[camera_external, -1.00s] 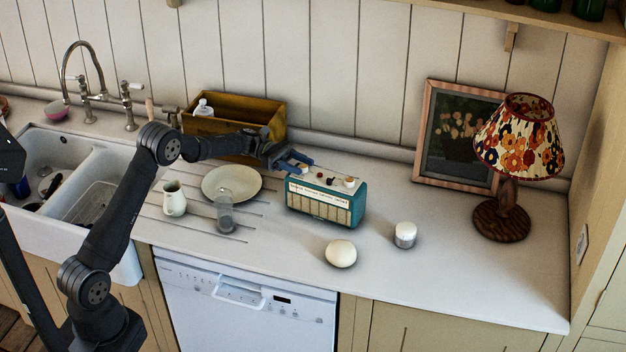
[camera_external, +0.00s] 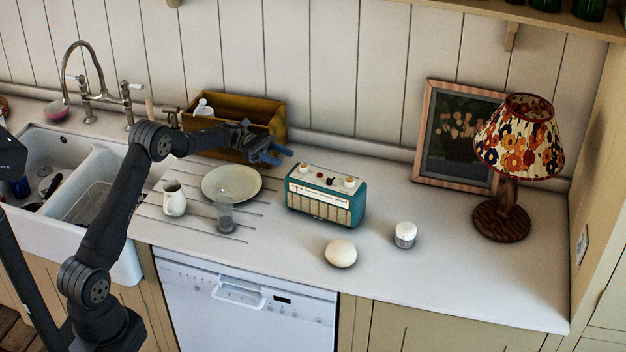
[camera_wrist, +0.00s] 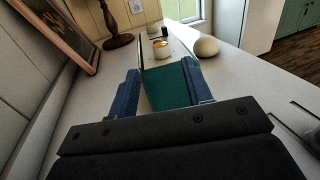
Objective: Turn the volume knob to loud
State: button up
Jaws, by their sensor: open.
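The teal radio (camera_external: 327,208) stands on the counter with a cream front panel. Its top carries cream knobs, one at the left end (camera_external: 304,170) and one at the right end (camera_external: 349,183), with small dark and red controls between them. I cannot read which knob is volume or its setting. My gripper (camera_external: 286,156) has blue fingers, is open and empty, and hangs above and behind the radio's left end, apart from it.
A wooden crate (camera_external: 270,112) stands behind my gripper. A plate (camera_external: 232,183), a glass (camera_external: 225,216) and a jug (camera_external: 174,198) are left of the radio. A white round object (camera_external: 341,254) and a small white jar (camera_external: 405,235) lie in front and right. A lamp (camera_external: 507,190) stands far right.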

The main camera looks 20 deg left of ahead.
aim_at(299, 170)
jog(key=s+a+n+t, duration=0.4)
jog(key=a+t, duration=0.3)
jog(key=a, duration=0.3)
jog(key=shift+h, duration=0.4)
jog(key=d, duration=1.1)
jog(key=w+d, duration=0.1)
jog(key=d, duration=0.5)
jog(key=shift+d, duration=0.2)
jog(key=c, duration=1)
